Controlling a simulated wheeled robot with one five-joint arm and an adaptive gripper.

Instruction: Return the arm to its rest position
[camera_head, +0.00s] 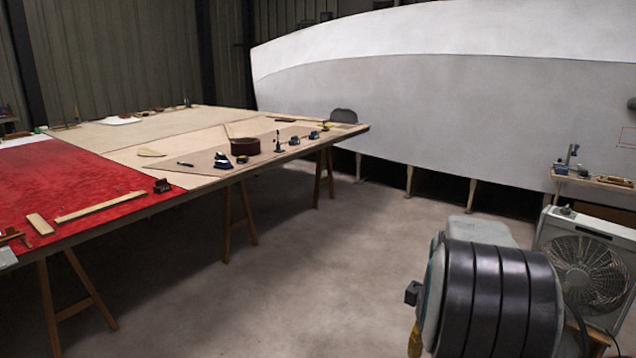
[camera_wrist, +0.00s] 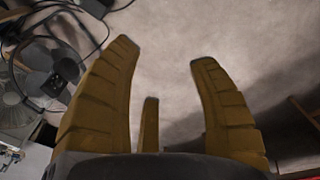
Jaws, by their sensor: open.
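My gripper (camera_wrist: 157,62) shows in the wrist view with its yellow fingers spread apart. It is open and nothing is between the fingers; bare concrete floor shows beyond them. In the head view my arm (camera_head: 500,300) stands at the lower right, with a dark ribbed cover on it. A small piece of yellow shows low at its left side; the rest of the gripper is hidden there.
A long worktable (camera_head: 190,187) on wooden trestles, with a red cloth (camera_head: 70,180) and several tools, stands at left. A white hull (camera_head: 430,100) fills the back. A box fan (camera_head: 590,265) stands close at right. The floor (camera_head: 300,290) between is clear.

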